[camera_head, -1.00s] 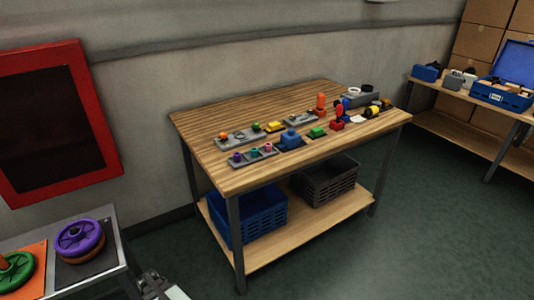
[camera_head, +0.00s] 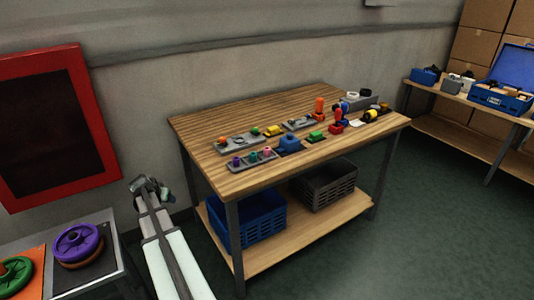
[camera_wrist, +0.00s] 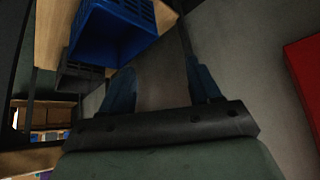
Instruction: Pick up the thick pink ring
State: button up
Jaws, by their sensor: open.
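A small pink piece (camera_head: 267,151), which looks like the thick pink ring, sits at the right end of a grey tray (camera_head: 245,167) near the table's front left edge. A teal piece (camera_head: 253,156) and a purple piece (camera_head: 236,161) stand in a row to its left. The pieces are too small to make out their exact shape. My gripper (camera_head: 148,183) is left of the table, well apart from the tray. In the wrist view my gripper (camera_wrist: 161,88) is open, with nothing between its two fingers. The pink piece does not show there.
The wooden table (camera_head: 215,123) also holds a blue block (camera_head: 289,142), a green piece (camera_head: 316,136) and another grey tray. A blue crate (camera_head: 250,218) and a dark crate (camera_head: 328,185) stand on its lower shelf. A purple wheel (camera_head: 78,242) lies on the left stand.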

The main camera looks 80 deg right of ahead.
jog(key=w+d+r+m+t+h, duration=0.1)
jog(key=d+r, duration=0.2)
jog(key=r, duration=0.3)
jog(key=w+d+r+m+h, duration=0.1)
jog(key=d+r+h, duration=0.1)
jog(key=d+r, duration=0.35)
notch_tip(320, 180, up, 15)
jog(key=n+g+y, duration=0.2)
jog(key=y, duration=0.3)
send_over(267, 149)
jog(key=a, duration=0.5)
jog(key=x, duration=1.4)
jog(key=shift+a+f, duration=0.15)
jog(key=shift+a, duration=0.2)
jog(key=shift+s, duration=0.1)
jog(key=c, duration=1.1)
